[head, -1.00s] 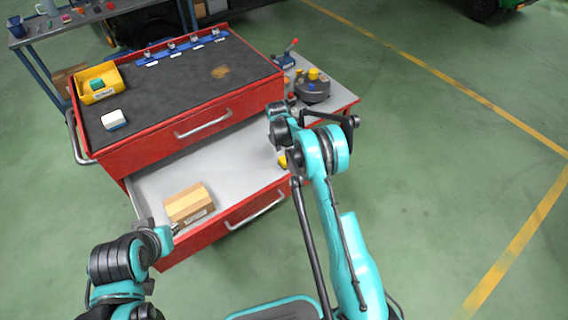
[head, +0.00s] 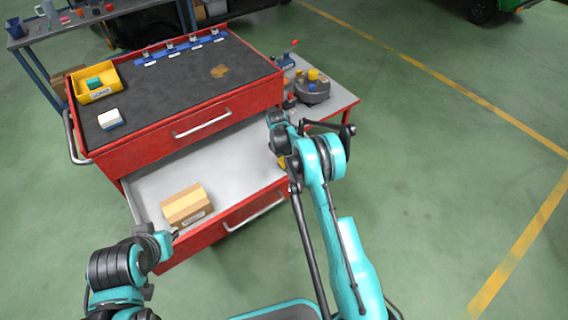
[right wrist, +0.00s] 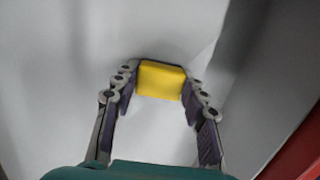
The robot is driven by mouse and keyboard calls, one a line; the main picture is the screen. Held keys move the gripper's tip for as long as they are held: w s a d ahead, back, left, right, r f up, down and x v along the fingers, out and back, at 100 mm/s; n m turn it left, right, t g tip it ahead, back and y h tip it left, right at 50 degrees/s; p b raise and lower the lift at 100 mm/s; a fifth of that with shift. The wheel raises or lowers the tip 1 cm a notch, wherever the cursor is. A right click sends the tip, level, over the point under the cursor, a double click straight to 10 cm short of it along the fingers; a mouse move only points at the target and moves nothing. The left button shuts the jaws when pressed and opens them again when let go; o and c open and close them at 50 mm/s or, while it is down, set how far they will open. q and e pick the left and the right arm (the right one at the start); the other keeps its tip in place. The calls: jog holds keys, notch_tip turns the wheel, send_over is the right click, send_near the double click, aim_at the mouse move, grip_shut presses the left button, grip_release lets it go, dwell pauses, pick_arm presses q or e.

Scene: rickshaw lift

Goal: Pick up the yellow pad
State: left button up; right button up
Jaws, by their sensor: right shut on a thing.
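The yellow pad (right wrist: 160,80) is a small block between the two fingertips of my right gripper (right wrist: 159,88) in the right wrist view. The fingers are shut on its sides, over the pale drawer floor. I cannot tell whether the pad still touches the floor. In the head view my right arm mostly hides this gripper and pad at the right end of the open drawer (head: 232,160). My left gripper (head: 173,236) is at the drawer's front left, close to a cardboard box (head: 187,206); its fingers are too small to read.
The red cabinet's black top (head: 175,88) holds a yellow bin (head: 96,92), a white-and-blue block (head: 110,119) and a blue rack (head: 180,48). A grey side shelf (head: 340,98) with a round dark holder (head: 312,92) stands right of it. Floor at right is clear.

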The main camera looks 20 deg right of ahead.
jog(key=shift+r, duration=0.15)
notch_tip(320, 180, up, 10)
jog(key=p, duration=0.4)
